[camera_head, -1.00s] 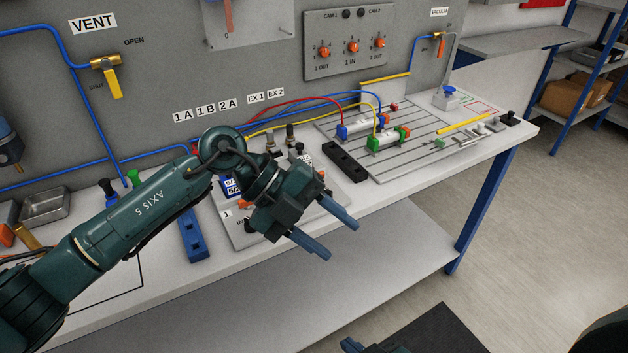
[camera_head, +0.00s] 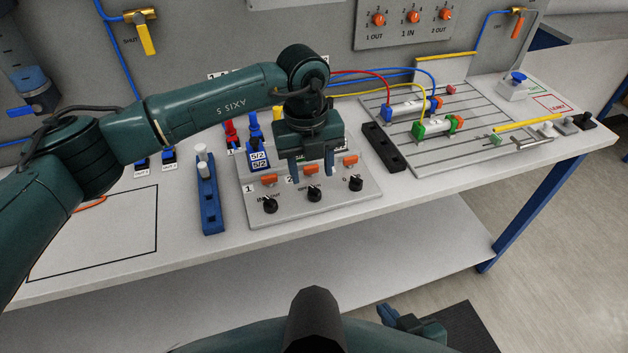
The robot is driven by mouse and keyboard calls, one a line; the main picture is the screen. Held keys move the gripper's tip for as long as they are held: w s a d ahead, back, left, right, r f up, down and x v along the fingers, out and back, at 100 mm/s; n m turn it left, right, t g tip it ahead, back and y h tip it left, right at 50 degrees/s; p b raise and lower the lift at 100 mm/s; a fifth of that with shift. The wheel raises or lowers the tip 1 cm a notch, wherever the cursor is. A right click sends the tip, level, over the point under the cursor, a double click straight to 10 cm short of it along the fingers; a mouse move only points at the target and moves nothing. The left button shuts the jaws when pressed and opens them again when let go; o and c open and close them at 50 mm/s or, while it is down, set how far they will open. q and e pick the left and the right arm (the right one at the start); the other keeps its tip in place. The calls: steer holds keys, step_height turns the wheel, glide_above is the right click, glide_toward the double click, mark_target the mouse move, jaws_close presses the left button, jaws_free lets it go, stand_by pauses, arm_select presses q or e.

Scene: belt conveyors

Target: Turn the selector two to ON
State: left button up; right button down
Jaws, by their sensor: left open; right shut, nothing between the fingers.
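A light grey control plate (camera_head: 345,207) on the bench has a row of three black knobs along its front edge, with an orange part behind each. Labels 1 and 2 show beside the first two columns. The middle black knob, selector two (camera_head: 314,195), has a small label that I cannot read. My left gripper (camera_head: 313,179) is open and points down, its two blue fingers just behind this knob and either side of the middle orange part (camera_head: 312,170). I cannot tell if it touches anything. My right gripper (camera_head: 388,315) is shut and empty, low in front of the bench.
A blue block with a white-topped peg (camera_head: 209,198) stands left of the plate. A black slotted block (camera_head: 383,147) and a grooved board with cylinders (camera_head: 470,150) lie to the right. Blue, red and yellow hoses run behind. The bench front left is bare inside a black outline.

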mark_target(314, 189)
arm_select(q)
step_height(314, 189, down, 4)
steer(key=shift+d+f, duration=0.1)
steer(key=shift+d, duration=0.05)
steer(key=shift+f, duration=0.55)
arm_select(e)
steer(key=shift+w+d, duration=0.15)
steer(key=shift+d, duration=0.25)
arm_select(q)
steer(key=shift+c, duration=0.6)
